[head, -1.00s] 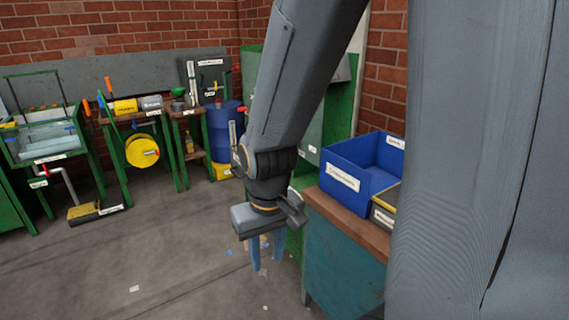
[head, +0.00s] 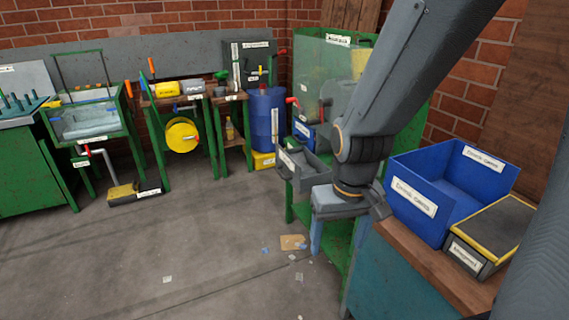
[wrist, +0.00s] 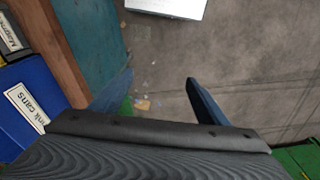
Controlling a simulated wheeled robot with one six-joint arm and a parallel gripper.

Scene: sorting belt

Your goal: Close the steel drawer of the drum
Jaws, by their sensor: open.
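The steel drawer (head: 303,166) is a grey tray with a label on its front, sticking out to the left of the green-framed drum machine (head: 345,75). It looks pulled out. My gripper (head: 338,238) hangs in front and to the right of the drawer, pointing down, apart from it as far as I can tell. Its two blue fingers are spread with nothing between them. In the wrist view my gripper (wrist: 155,95) also shows open over the floor. My arm hides part of the drum machine, and the drawer does not clearly show in the wrist view.
A blue bin (head: 420,215) and a grey box with a yellow rim (head: 465,257) stand on a wood-topped cabinet (head: 440,270) at the right, close to my gripper. A blue barrel (head: 266,130) stands behind the drawer. The floor at left is mostly clear, with scraps.

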